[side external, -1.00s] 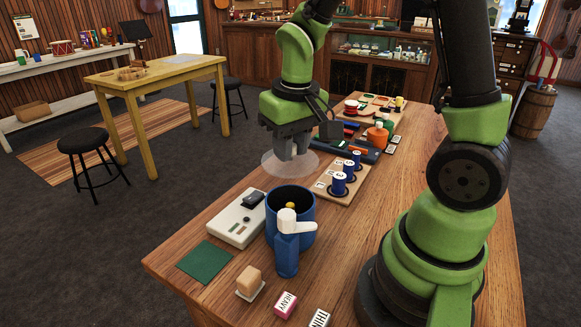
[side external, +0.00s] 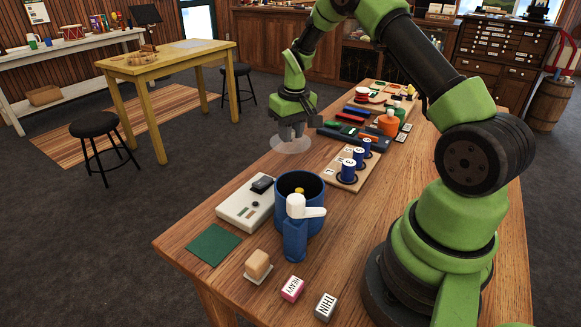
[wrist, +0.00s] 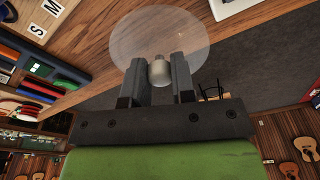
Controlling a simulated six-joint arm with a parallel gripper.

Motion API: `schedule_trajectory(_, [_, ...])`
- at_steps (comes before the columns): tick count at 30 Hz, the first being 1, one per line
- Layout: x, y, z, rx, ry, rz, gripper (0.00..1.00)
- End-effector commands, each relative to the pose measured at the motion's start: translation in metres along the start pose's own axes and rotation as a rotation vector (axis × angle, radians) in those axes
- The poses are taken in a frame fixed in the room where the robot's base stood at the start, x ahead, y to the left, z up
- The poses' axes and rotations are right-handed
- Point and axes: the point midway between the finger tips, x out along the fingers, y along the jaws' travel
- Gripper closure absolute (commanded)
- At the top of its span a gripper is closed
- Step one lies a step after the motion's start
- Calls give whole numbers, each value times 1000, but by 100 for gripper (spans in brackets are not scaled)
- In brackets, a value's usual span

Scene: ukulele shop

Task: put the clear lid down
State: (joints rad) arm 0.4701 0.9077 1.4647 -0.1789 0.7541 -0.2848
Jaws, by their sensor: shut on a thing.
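The clear lid (side external: 291,146) is a see-through round disc. My gripper (side external: 291,131) is shut on its knob. In the wrist view the lid (wrist: 158,25) spreads out beyond the fingers, and its pale metallic knob (wrist: 159,72) sits between the two fingertips of my gripper (wrist: 160,80). In the side view the lid is level and overlaps the table's far-left edge; I cannot tell how high it is above the wood. The blue pot (side external: 281,205) stands open on the table, nearer the camera, with something yellow inside.
A wooden board with blue numbered spools (side external: 348,172) is right of the lid. A white device (side external: 238,212) and a green mat (side external: 213,243) lie left of the pot. A blue bottle (side external: 295,240) stands in front of it. The wooden tabletop (side external: 235,180) is bare between device and lid.

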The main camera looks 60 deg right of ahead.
Motion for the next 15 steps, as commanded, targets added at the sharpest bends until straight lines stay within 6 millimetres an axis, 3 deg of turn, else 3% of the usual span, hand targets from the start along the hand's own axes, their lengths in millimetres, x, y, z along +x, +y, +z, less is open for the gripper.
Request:
schedule_trajectory(3, [24, 0, 4, 0, -5, 0, 99])
schedule_trajectory(15, [75, 0, 10, 1, -2, 0, 99])
